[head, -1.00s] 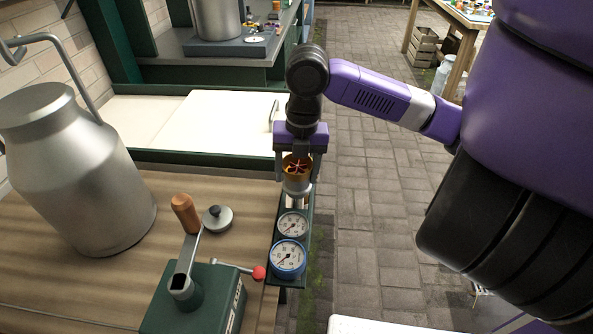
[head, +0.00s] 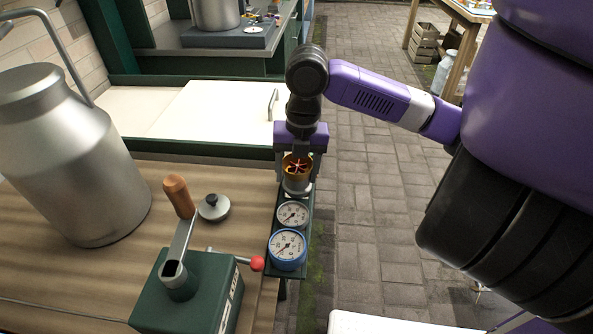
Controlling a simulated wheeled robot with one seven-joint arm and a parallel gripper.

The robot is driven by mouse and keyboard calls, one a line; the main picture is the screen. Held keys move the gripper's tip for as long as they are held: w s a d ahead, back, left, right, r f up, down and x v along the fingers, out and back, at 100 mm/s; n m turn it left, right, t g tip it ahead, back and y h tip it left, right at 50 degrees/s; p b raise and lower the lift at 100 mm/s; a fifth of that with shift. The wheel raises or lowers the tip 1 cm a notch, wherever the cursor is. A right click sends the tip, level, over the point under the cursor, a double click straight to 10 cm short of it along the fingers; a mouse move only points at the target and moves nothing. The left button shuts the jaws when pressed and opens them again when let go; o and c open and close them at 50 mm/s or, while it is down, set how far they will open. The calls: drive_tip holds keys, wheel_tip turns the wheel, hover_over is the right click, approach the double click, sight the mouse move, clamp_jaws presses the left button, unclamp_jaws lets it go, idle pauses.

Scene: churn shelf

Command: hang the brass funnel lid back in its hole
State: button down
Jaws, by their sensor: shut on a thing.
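My gripper (head: 297,165) points down over the far end of a narrow dark green rack (head: 303,266) at the right edge of the wooden bench. It is shut on the brass funnel lid (head: 296,168), a brass-orange cup with a dark reddish spoked middle. A silvery round part shows just under the lid. I cannot tell whether it belongs to the lid or the rack. The hole is not visible; the lid and fingers cover that end of the rack. I cannot tell whether the lid touches the rack.
Two gauges, one grey-rimmed (head: 292,214) and one blue-rimmed (head: 287,249), sit in the rack close to my gripper. A green crank box (head: 195,300) with a red-knobbed lever, a small knobbed metal lid (head: 214,208) and a large milk can (head: 70,160) stand on the bench.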

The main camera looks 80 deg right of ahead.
drive_tip(key=shift+f+b, duration=0.55)
drive_tip(key=shift+b, duration=0.05)
idle(0.7)
unclamp_jaws()
idle(0.7)
drive_tip(key=shift+s+r+p, duration=0.2)
drive_tip(key=shift+r+p, duration=1.4)
drive_tip(key=shift+r, duration=0.65)
drive_tip(key=shift+s+r+p, duration=0.15)
drive_tip(key=shift+r+p, duration=1.45)
drive_tip(key=shift+r, duration=0.65)
drive_tip(key=shift+d, duration=0.1)
